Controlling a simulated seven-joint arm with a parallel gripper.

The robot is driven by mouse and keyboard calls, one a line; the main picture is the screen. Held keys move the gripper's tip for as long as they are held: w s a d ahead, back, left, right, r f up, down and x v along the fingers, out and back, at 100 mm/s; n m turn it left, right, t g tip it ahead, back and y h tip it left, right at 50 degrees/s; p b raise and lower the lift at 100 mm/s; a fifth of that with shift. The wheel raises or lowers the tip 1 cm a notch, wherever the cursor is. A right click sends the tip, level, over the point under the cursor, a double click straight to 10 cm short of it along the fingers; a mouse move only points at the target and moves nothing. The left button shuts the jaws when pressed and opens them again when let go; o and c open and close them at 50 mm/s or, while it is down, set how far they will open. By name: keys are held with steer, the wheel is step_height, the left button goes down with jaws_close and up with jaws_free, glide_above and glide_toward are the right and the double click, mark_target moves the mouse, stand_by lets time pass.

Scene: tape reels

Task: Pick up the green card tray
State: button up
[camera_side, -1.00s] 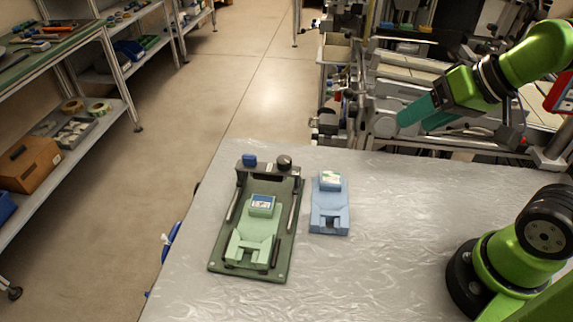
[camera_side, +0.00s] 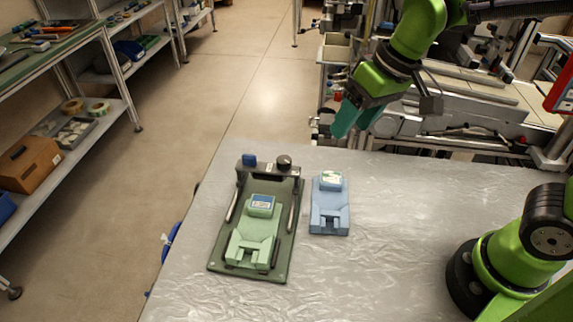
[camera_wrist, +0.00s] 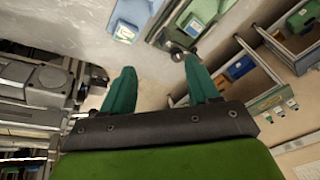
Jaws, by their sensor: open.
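The green card tray (camera_side: 253,243) lies on a dark green base plate (camera_side: 223,256) on the table, between two dark side rails. A small block with a blue-and-white label sits at its back end. My gripper (camera_side: 356,120) is up in the air beyond the table's back edge, to the right of the tray and well apart from it. Its teal fingers are open with nothing between them, as the wrist view also shows (camera_wrist: 160,88). In the wrist view only part of the base plate's end (camera_wrist: 178,42) shows at the top; most of the tray is out of frame.
A similar blue tray (camera_side: 330,212) lies just right of the base plate. The table (camera_side: 390,240) is clear to the right. Shelves and machinery stand beyond.

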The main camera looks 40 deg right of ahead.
mark_target(257, 202)
steer(key=w+a+f+n+g+h, duration=0.1)
steer(key=w+a+f+n+g, duration=0.1)
steer(key=w+a+n, duration=0.45)
steer(key=w+a+f+n+g+h, duration=0.15)
steer(key=w+a, duration=0.25)
steer(key=a, duration=0.5)
steer(key=shift+n, duration=0.4)
steer(key=f, duration=1.1)
steer(key=d+f, duration=0.1)
steer(key=f, duration=0.5)
steer(key=c, duration=0.9)
